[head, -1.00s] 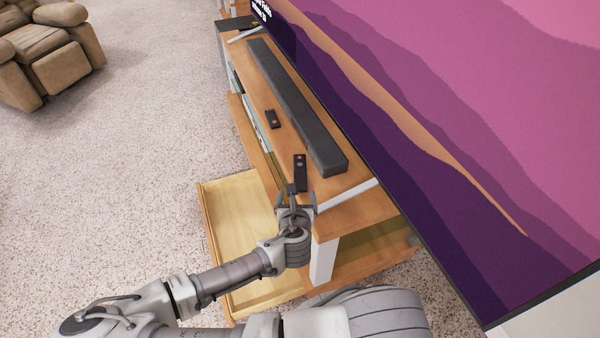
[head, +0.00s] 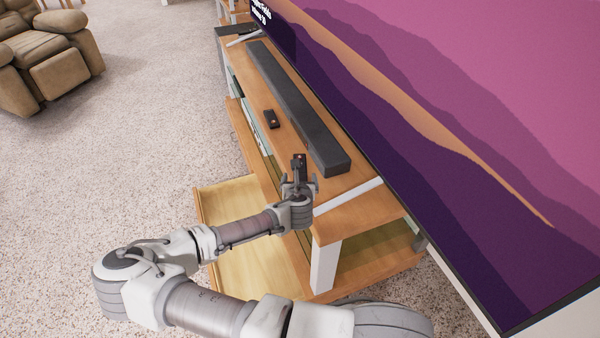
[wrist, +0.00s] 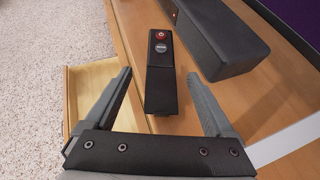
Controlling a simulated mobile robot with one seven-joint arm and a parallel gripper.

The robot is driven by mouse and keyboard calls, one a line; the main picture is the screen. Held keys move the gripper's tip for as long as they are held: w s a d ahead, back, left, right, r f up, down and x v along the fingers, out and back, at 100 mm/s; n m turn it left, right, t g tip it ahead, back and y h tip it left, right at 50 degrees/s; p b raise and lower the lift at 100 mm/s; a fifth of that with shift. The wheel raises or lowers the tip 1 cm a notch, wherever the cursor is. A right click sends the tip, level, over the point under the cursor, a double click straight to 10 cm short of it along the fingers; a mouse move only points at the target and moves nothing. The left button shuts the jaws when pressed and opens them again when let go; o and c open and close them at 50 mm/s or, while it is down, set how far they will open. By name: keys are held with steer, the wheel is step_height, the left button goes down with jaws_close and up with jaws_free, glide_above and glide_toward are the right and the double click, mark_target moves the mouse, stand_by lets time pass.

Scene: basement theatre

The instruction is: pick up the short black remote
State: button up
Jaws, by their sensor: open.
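Two black remotes lie on the wooden TV stand in the head view. The farther one (head: 271,119) looks shorter, with a reddish button. The nearer one (head: 298,160) looks longer and is partly hidden by my gripper (head: 300,179). In the wrist view, the nearer remote (wrist: 161,75) has a red button and a grey button at its far end. My gripper (wrist: 159,75) is open, with one finger on each side of this remote and visible gaps between. The farther remote does not show in the wrist view.
A long dark soundbar (head: 300,105) lies right of the remotes, close to my gripper's right finger. A large TV screen (head: 430,130) rises beyond it. An open wooden drawer (head: 222,200) sticks out below the stand's left edge. A brown recliner (head: 45,55) stands far left.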

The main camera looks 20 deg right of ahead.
mark_target(300, 174)
steer(key=shift+b+x, duration=0.35)
steer(key=shift+x, duration=1.15)
jaws_close()
steer(key=shift+r, duration=0.1)
